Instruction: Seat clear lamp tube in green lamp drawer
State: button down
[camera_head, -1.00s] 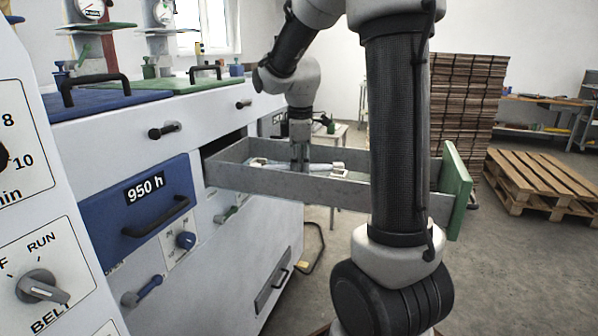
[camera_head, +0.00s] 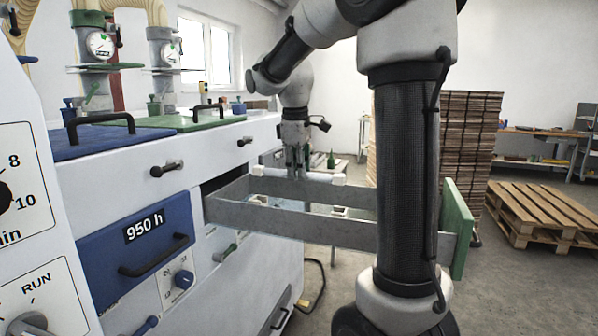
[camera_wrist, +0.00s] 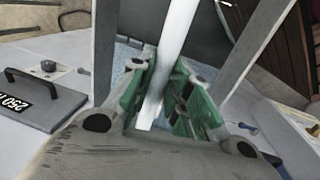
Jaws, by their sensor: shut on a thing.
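A long pale tube with white ends (camera_head: 322,177) is held level above the open lamp drawer, and shows bright between the fingers in the wrist view (camera_wrist: 176,35). Whether it is clear or clouded is hard to tell. My gripper (camera_head: 296,173) points down and is shut on the tube near its middle; its green-padded fingers (camera_wrist: 160,100) flank it in the wrist view. The grey metal drawer (camera_head: 300,222) is pulled out, with a green front panel (camera_head: 457,228). Two white holders (camera_head: 258,200) (camera_head: 340,211) stand inside the drawer, with no tube between them.
A closed blue drawer marked 950 h (camera_head: 140,250) is left of the open one. A green lid (camera_head: 190,120) and blue lid (camera_head: 95,137) lie on the machine top. Wooden pallets (camera_head: 535,210) and stacked boards (camera_head: 468,150) stand at the right.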

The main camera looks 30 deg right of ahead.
jog(key=shift+f, duration=2.95)
jog(key=shift+f, duration=1.55)
jog(key=c, duration=1.3)
grip_release()
jog(key=shift+o, duration=0.2)
notch_tip(320, 180, up, 12)
jog(key=s+a, duration=0.1)
jog(key=shift+a, duration=0.25)
jog(key=shift+s+f, duration=0.1)
jog(key=shift+f, duration=0.05)
